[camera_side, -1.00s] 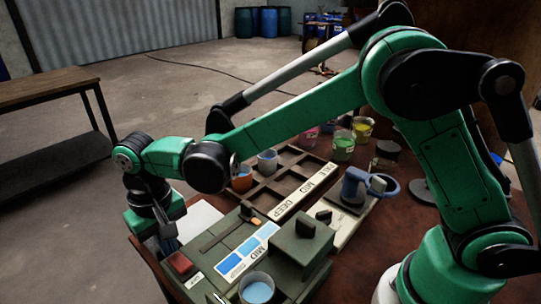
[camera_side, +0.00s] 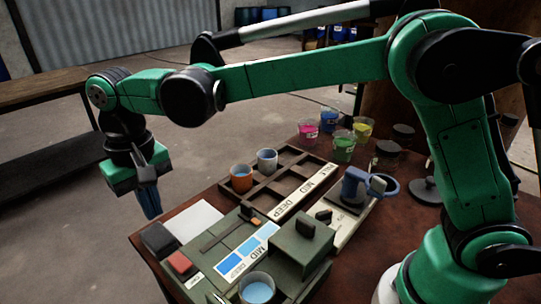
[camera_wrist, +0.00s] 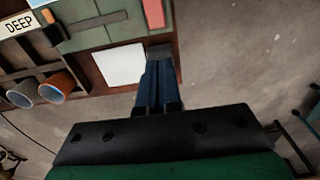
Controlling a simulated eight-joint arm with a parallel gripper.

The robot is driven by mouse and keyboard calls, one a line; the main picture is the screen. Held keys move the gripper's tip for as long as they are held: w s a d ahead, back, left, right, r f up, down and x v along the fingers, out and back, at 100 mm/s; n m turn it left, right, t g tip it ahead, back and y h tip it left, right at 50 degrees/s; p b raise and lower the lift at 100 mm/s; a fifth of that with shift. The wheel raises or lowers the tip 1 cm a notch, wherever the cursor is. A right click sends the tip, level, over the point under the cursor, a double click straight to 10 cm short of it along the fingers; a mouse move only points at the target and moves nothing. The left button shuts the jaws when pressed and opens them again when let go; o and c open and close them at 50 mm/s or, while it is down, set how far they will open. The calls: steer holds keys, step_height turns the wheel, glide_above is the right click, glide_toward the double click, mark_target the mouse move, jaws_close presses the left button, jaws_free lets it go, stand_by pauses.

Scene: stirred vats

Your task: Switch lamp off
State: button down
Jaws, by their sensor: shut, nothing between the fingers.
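My gripper (camera_side: 151,212) is shut and empty, pointing down in the air beyond the table's left edge. Its blue fingers also show in the wrist view (camera_wrist: 158,88). A red block or button (camera_side: 180,262) sits on the green panel (camera_side: 215,262), beside a small white label too small to read. It also shows at the top of the wrist view (camera_wrist: 154,14). A dark grey block (camera_side: 158,240) stands at the table's corner next to the red one; in the wrist view it lies just past my fingertips (camera_wrist: 159,52). I cannot tell which part is the lamp.
A white sheet (camera_side: 194,221) lies behind the dark block. A partitioned rack (camera_side: 267,188) holds an orange cup (camera_side: 241,179) and a grey cup (camera_side: 267,161). A cup of blue liquid (camera_side: 257,289) stands at the front. Several paint cups stand farther back.

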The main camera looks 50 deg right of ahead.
step_height(320, 180, up, 7)
steer(key=w, duration=0.1)
steer(key=shift+w+r, duration=0.15)
stand_by(0.3)
